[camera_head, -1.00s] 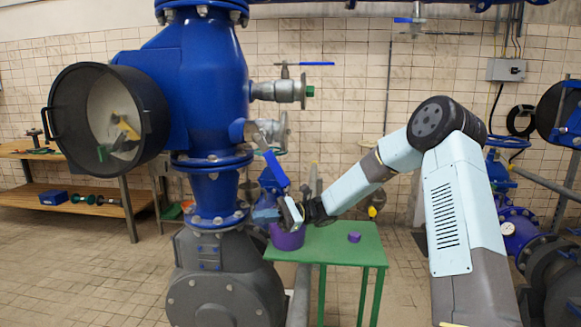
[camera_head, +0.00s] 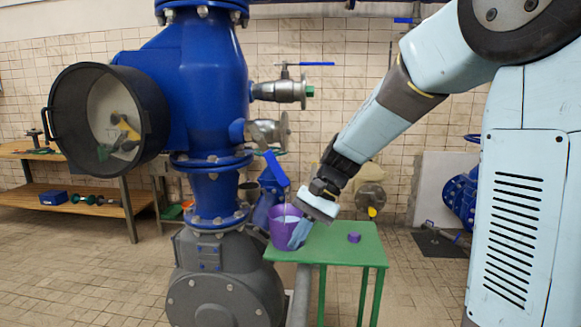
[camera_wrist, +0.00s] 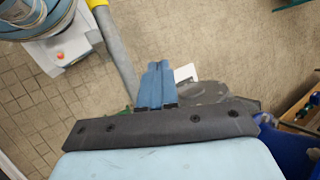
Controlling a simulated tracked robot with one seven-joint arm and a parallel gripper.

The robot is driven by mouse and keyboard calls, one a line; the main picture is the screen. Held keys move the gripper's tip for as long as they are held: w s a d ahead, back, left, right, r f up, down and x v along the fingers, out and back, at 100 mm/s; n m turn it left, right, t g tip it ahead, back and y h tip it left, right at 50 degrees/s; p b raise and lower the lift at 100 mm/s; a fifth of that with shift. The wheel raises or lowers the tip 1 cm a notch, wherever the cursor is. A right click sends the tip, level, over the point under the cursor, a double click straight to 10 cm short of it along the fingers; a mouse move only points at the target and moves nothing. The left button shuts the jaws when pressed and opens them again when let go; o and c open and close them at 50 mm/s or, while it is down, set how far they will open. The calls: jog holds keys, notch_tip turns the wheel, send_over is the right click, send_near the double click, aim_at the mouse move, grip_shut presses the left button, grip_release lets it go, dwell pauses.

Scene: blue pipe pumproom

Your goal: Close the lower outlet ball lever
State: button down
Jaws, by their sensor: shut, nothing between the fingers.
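The lower outlet ball valve (camera_head: 265,132) sticks out right from the blue pipe column in the head view. The wrist view shows the closed fingers (camera_wrist: 158,66) side by side above the floor. The lever cannot be made out there.
The upper valve (camera_head: 287,90) has a level blue lever (camera_head: 317,64). The grey pump housing (camera_head: 225,285) stands left. Open tiled floor lies in front.

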jog(key=s+d+r+n+t+h, duration=0.2)
jog(key=s+d+r+t+h, duration=0.3)
jog(key=s+d, duration=0.4)
jog(key=w+d+r+t, duration=0.2)
jog(key=w+d+r, duration=0.2)
jog(key=r, duration=0.3)
jog(key=w+a+r+g+y, duration=0.1)
jog(key=w+y, duration=0.1)
jog(key=w, duration=0.4)
jog(key=w+a+r+y, duration=0.1)
jog(key=w+a+y, duration=0.1)
jog(key=w, duration=0.5)
jog(key=y, duration=0.7)
send_near(276, 169)
jog(key=shift+m, duration=0.4)
jog(key=x, duration=0.3)
jog(key=f+x, duration=0.1)
jog(key=x, duration=0.1)
jog(key=shift+w+d, duration=0.2)
jog(key=shift+w, duration=0.2)
jog(key=shift+d, duration=0.15)
